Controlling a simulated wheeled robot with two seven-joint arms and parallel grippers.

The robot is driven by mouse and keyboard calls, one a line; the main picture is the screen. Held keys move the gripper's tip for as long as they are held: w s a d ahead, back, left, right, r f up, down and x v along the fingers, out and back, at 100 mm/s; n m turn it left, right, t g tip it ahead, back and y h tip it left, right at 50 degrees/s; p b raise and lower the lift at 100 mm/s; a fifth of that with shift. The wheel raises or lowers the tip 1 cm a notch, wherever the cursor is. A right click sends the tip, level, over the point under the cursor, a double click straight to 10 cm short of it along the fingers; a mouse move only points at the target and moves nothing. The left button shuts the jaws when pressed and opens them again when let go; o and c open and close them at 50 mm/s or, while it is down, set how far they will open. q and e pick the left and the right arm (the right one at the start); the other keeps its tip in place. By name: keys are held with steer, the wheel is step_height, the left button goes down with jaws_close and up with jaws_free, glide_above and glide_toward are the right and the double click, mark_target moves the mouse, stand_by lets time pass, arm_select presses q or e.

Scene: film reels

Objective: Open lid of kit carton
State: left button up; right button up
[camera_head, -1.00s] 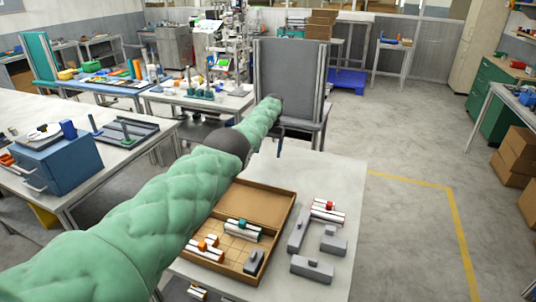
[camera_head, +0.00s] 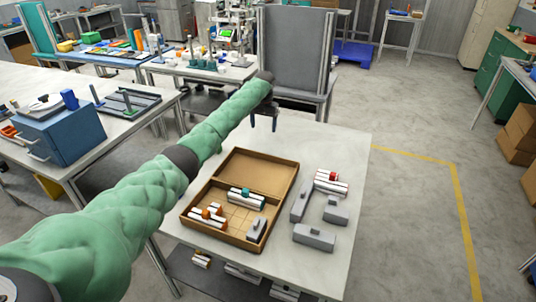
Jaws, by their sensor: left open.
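The kit carton (camera_head: 231,241) is a brown cardboard box on the pale table in the camera_head view. Its inside shows, with a grid of compartments at the front. The lid (camera_head: 262,172) appears as a plain brown panel at the carton's back side, folded away from the compartments. Inside lie a white piece with a teal part (camera_head: 245,197), a white piece with orange parts (camera_head: 208,216) and a grey block (camera_head: 256,229). My left gripper (camera_head: 263,124) is open and empty beyond the carton, near the table's far edge, apart from the lid. My right gripper is out of view.
Right of the carton lie a white piece with a red part (camera_head: 331,181) and grey blocks (camera_head: 314,237). The table (camera_head: 345,150) is bare at its far right. A grey panelled stand (camera_head: 290,55) rises behind it. More parts lie on a lower shelf (camera_head: 215,272).

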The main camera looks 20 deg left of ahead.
arm_select(q)
steer(key=shift+m, duration=0.4)
steer(key=s+d+f, duration=0.3)
steer(key=s+f, duration=0.1)
steer(key=shift+d, duration=0.2)
steer(key=shift+f, duration=0.2)
step_height(320, 180, down, 6)
steer(key=shift+r+p, duration=0.25)
steer(key=shift+p, duration=0.8)
steer(key=shift+f, duration=0.8)
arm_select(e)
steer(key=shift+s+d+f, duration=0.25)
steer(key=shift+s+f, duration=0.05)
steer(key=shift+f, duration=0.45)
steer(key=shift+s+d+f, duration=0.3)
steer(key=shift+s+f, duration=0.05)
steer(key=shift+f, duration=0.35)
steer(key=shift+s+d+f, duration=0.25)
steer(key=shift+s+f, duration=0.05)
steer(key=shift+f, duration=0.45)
arm_select(q)
steer(key=shift+c, duration=0.5)
